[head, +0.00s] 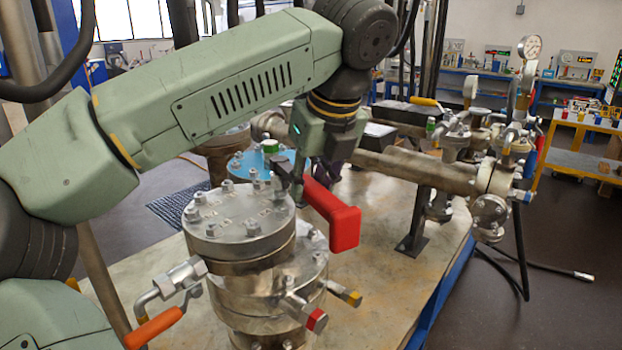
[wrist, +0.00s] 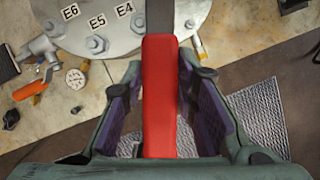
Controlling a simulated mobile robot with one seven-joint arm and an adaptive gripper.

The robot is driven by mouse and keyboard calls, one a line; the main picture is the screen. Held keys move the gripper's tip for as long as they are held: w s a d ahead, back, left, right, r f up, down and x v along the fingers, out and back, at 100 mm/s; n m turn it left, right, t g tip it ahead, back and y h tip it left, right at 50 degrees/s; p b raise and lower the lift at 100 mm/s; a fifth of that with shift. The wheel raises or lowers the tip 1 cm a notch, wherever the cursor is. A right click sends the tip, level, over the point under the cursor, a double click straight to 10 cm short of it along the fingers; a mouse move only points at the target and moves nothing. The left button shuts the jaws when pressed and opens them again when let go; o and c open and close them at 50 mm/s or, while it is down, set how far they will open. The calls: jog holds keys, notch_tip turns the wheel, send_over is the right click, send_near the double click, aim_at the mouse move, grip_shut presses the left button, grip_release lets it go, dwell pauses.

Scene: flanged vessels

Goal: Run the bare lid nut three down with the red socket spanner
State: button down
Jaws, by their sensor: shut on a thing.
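The red socket spanner has a thick red handle (head: 332,216) and a dark shank. My gripper (head: 322,168) is shut on it; in the wrist view the red handle (wrist: 158,100) lies between both jaws. The shank (wrist: 160,18) runs over the steel lid, and its socket end is out of that view. In the head view the dark end is at the lid's back right edge; I cannot tell whether it sits on a nut. The round steel lid (head: 237,228) carries several nuts. The wrist view shows nuts beside labels E4, E5 (wrist: 97,45) and E6. I cannot tell which nut is nut three.
A blue-topped vessel (head: 243,163) stands just behind the lid. An orange-handled valve (head: 153,328) sticks out at the front left. Red- and yellow-capped stubs (head: 317,319) stick out at the lower right. Pipework with gauges (head: 480,160) stands to the right. Some bench top is bare between.

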jog(key=shift+f, duration=0.15)
jog(key=shift+f+b, duration=1)
